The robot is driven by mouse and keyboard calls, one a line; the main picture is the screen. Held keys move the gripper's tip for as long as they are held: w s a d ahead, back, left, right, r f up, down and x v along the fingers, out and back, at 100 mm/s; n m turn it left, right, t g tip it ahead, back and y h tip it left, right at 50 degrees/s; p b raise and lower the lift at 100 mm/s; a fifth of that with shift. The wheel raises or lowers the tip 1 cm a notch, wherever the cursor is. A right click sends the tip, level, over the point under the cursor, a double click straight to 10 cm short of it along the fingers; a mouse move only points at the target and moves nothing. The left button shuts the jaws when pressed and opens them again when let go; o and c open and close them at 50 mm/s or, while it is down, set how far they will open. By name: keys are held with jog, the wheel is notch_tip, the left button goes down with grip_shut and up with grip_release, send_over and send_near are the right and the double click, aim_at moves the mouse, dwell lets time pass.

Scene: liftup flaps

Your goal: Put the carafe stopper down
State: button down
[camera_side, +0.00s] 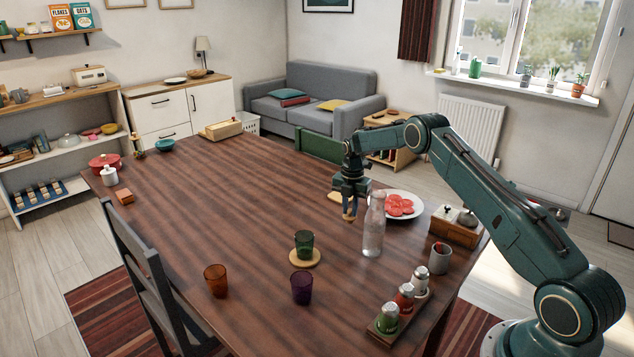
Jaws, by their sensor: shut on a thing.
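My gripper (351,207) points down over the right half of the dark wooden table. It is shut on the carafe stopper (349,215), a small tan piece showing at the fingertips. Whether the stopper touches the table is hard to tell from this angle. The clear glass carafe (373,228) stands upright just right of my gripper, its top narrow and with no stopper seen in it.
A white plate of red slices (400,204) lies right of the carafe. A green glass (304,243) stands on a round coaster. Orange (216,280) and purple (301,287) glasses stand nearer. A tray of shakers (388,318) is at front right. The table's left-middle is clear.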

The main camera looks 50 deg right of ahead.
aim_at(350, 209)
jog(key=shift+f, duration=1.25)
jog(key=shift+f, duration=0.1)
jog(key=c, duration=1.3)
grip_release()
notch_tip(350, 209, up, 12)
jog(key=shift+r, duration=0.15)
jog(key=shift+r, duration=0.1)
